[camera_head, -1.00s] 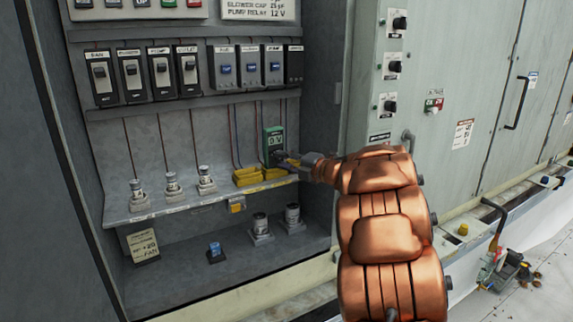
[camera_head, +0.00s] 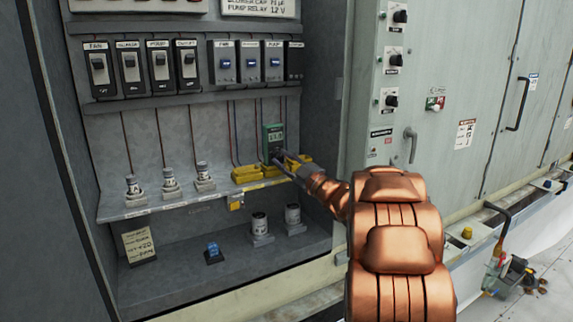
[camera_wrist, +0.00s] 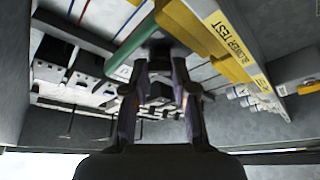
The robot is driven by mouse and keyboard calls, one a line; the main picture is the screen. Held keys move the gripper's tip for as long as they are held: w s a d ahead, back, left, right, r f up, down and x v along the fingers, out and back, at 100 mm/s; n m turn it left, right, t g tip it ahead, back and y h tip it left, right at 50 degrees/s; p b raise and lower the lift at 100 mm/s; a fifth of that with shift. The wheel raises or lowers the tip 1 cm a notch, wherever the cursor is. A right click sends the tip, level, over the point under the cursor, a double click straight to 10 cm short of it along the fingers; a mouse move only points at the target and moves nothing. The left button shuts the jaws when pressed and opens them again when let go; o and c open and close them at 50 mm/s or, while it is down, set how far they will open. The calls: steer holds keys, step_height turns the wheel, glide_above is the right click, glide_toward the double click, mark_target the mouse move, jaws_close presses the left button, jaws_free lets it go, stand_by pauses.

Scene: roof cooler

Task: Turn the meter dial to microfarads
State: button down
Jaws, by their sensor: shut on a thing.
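The green meter (camera_head: 273,138) stands on the cabinet shelf behind the yellow blocks; its small screen shows characters too small to read for certain. My gripper (camera_head: 284,158) reaches in from the right and its fingertips are at the lower front of the meter. In the wrist view my gripper (camera_wrist: 160,72) has both fingers closed around the dark dial (camera_wrist: 158,50) on the meter's face. The meter's green edge (camera_wrist: 131,44) shows there beside the fingers. The dial's pointer and markings are hidden.
Yellow blocks (camera_head: 247,174) sit beside the meter, one labelled BLOWER TEST in the wrist view (camera_wrist: 228,42). Several capacitors (camera_head: 203,172) stand on the shelf to the left. Black breakers (camera_head: 130,68) line the wall above. A panel with knobs (camera_head: 391,100) is at the right.

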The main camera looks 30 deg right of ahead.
steer(key=shift+a+f+m+t+h+b, duration=0.1)
steer(key=shift+m+t+h+b, duration=0.2)
steer(key=shift+m, duration=0.65)
steer(key=shift+a+f+m+t+h+b, duration=0.15)
steer(key=shift+m+h, duration=0.25)
steer(key=shift+m, duration=0.55)
steer(key=shift+d+r, duration=0.1)
steer(key=shift+r, duration=0.05)
steer(key=c, duration=0.9)
jaws_free()
steer(key=shift+s, duration=0.1)
steer(key=v, duration=1.1)
steer(key=shift+s, duration=0.35)
